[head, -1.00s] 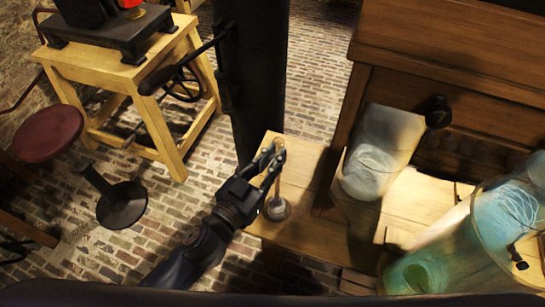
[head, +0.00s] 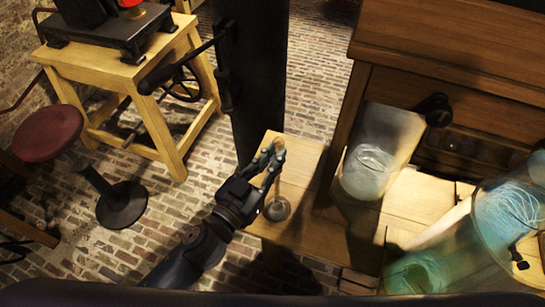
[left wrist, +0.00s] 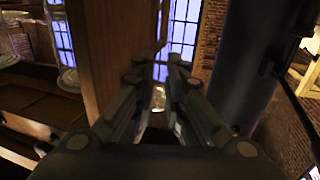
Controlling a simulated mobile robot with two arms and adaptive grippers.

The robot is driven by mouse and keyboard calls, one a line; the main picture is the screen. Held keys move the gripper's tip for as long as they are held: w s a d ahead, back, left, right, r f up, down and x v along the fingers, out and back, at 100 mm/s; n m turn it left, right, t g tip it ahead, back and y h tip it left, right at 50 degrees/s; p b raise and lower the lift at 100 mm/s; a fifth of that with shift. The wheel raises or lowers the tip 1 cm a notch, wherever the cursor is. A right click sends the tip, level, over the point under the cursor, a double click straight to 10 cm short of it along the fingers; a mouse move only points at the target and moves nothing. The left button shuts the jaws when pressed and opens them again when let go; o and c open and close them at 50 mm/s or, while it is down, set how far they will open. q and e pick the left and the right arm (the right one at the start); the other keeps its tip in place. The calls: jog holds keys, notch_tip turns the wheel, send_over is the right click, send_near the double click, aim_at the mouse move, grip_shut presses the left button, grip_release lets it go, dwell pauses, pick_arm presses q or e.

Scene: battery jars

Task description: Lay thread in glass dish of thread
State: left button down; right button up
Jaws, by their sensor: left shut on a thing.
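My left gripper (head: 271,158) is over the small wooden ledge, its fingertips close together. It is shut on a thin pale brownish piece, seemingly the thread (head: 270,178), which hangs down between the fingers. Just below is a small round greyish piece (head: 278,209), perhaps a glass dish; I cannot tell whether the thread touches it. In the left wrist view the gripper (left wrist: 165,65) points away from me, with a small, dim, glassy round shape (left wrist: 158,97) beyond the fingers. My right gripper is not in view.
A clear glass jar (head: 372,170) stands right of the ledge (head: 302,160), by a wooden cabinet (head: 455,55). A large greenish glass jar (head: 440,262) with white strands is at the lower right. A black column (head: 250,75) rises behind the gripper. A red stool (head: 48,132) stands left.

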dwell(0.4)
pick_arm(q)
notch_tip(320, 180, up, 8)
jog(key=p, duration=0.8)
jog(key=a+f+n+t+y+b, duration=0.2)
jog(key=a+y+b, duration=0.7)
jog(key=a, duration=0.9)
jog(key=f+n+b, duration=0.2)
jog(key=n, duration=0.2)
jog(key=shift+t, duration=0.3)
